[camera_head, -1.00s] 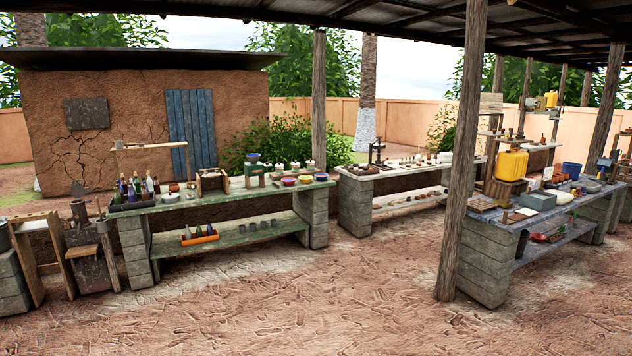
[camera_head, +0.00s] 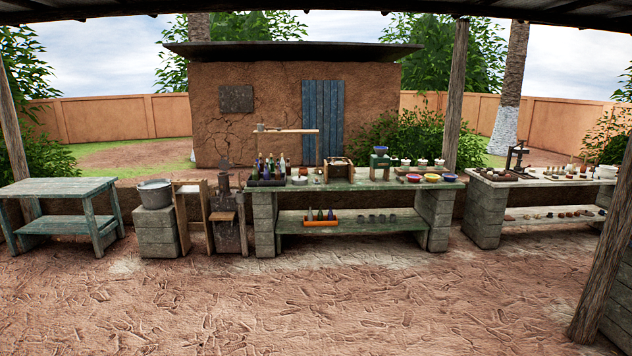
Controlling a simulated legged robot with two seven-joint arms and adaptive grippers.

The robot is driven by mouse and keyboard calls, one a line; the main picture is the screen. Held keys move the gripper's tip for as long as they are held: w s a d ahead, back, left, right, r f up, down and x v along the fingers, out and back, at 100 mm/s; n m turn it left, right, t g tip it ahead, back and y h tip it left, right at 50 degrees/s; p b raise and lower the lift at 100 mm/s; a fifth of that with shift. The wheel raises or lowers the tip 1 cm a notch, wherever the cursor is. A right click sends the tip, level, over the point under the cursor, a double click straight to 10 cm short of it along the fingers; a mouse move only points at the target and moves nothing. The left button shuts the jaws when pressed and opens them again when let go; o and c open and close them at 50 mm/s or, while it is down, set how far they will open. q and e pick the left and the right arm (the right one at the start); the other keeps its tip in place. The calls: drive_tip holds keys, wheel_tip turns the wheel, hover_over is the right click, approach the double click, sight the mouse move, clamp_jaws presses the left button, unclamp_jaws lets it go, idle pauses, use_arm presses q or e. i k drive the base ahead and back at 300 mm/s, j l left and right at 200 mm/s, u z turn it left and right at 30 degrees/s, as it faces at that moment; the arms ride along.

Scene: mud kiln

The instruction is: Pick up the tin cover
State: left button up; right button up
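I cannot make out a tin cover for certain at this distance. A grey metal basin (camera_head: 155,194) stands on a block pedestal at the left; I cannot tell whether a cover lies on it. Neither of my grippers is in view.
A worn green table (camera_head: 60,188) stands empty at the far left. A second bench (camera_head: 545,178) stands at the right. A wooden post (camera_head: 607,250) rises at the right front. The dirt floor (camera_head: 300,305) before the benches is clear.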

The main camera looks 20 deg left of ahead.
sight(299, 180)
drive_tip(key=i+j+u, duration=0.4)
drive_tip(key=i, duration=0.3)
drive_tip(key=i+u, duration=0.4)
drive_tip(key=i, duration=4.65)
drive_tip(key=j+u, duration=0.05)
drive_tip(key=j, duration=0.1)
